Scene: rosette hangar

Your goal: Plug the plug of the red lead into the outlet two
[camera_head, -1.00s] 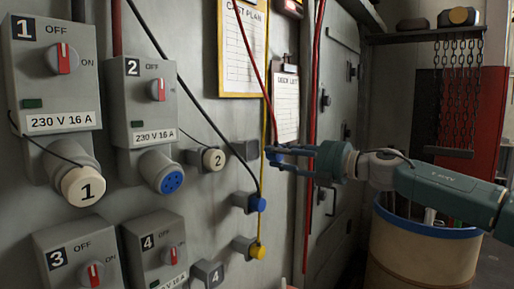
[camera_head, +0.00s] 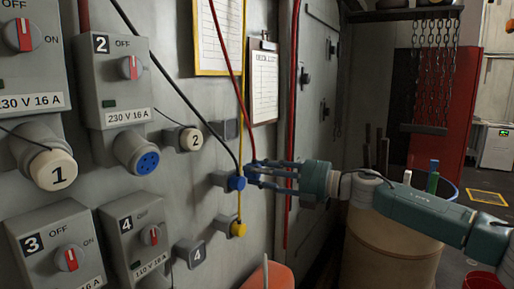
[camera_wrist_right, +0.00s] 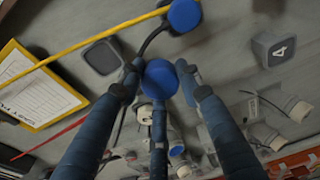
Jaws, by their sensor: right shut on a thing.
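My right gripper (camera_head: 256,174) is shut on the blue plug (camera_wrist_right: 160,78) of the red lead (camera_head: 232,75), held off the wall beside the black lead's blue plug (camera_head: 237,183). The red lead runs up from it. In the wrist view the fingers close around the blue plug. Outlet two (camera_head: 145,162) is the open blue socket with several holes under box 2 (camera_head: 115,85), left of the gripper. Its cap (camera_head: 190,140), marked 2, is off and hangs to the right of it. Its switch (camera_head: 130,67) stands upright. My left gripper is out of view.
Outlet one has its cap (camera_head: 53,170) on. A yellow plug (camera_head: 238,229) sits below the black lead's plug. An empty dark holder (camera_head: 223,130) is above it. Boxes 3 (camera_head: 52,235) and 4 (camera_head: 135,238) are below. A barrel (camera_head: 385,255) stands under my right arm.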

